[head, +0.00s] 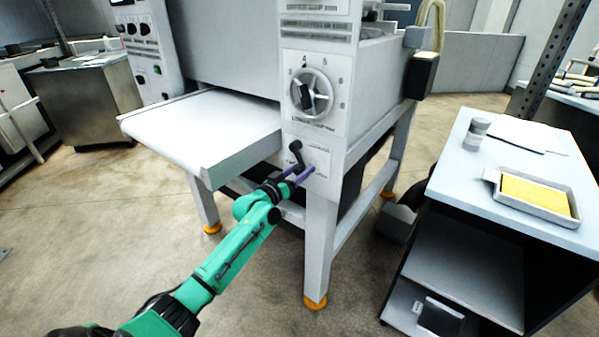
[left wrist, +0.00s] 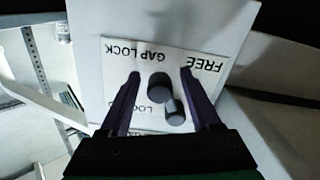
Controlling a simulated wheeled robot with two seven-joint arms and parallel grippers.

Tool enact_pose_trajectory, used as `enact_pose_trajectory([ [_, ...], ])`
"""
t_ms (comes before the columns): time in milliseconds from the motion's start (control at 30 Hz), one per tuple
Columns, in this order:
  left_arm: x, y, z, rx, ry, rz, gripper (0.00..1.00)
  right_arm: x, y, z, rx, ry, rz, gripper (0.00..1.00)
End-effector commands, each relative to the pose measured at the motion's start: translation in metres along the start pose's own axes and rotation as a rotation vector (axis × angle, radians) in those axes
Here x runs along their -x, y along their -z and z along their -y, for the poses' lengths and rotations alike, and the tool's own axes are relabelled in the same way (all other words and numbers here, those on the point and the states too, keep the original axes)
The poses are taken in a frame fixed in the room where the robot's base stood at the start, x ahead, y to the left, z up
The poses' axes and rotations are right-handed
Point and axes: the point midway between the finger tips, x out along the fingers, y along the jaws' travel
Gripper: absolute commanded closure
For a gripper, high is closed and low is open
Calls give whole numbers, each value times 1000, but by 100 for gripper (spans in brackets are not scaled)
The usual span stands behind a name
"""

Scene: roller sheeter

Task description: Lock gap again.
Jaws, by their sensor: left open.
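The gap lock lever (head: 297,151) is a small black handle on the white front panel of the sheeter, below the large round dial (head: 312,93). My left gripper (head: 299,172) is open, its purple fingers pointing at the panel just below the lever. In the left wrist view the lever (left wrist: 160,87) shows as two dark round ends between the open fingers (left wrist: 160,77), with no clear contact. The label plate (left wrist: 118,60) reads "GAP LOCK" and "FREE" upside down; another word, starting "LOC", is partly covered. Which mark the lever points to is unclear. My right gripper is not seen.
The sheeter's white feed table (head: 200,130) juts out left of the panel, above my left arm. A machine leg (head: 320,245) stands below the panel. A side table (head: 470,190) at the right holds a yellow-filled tray (head: 492,177). Floor at the lower left is open.

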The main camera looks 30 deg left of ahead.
Motion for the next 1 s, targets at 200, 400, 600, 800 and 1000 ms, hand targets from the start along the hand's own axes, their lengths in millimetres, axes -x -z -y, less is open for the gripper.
enact_pose_trajectory([
  [200,0,0,0,0,0,1,40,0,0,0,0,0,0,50],
  [400,0,0,0,0,0,1,100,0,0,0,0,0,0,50],
  [600,0,0,0,0,0,1,100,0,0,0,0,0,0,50],
  [800,0,0,0,0,0,1,100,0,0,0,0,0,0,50],
  [1000,0,0,0,0,0,1,100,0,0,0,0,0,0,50],
])
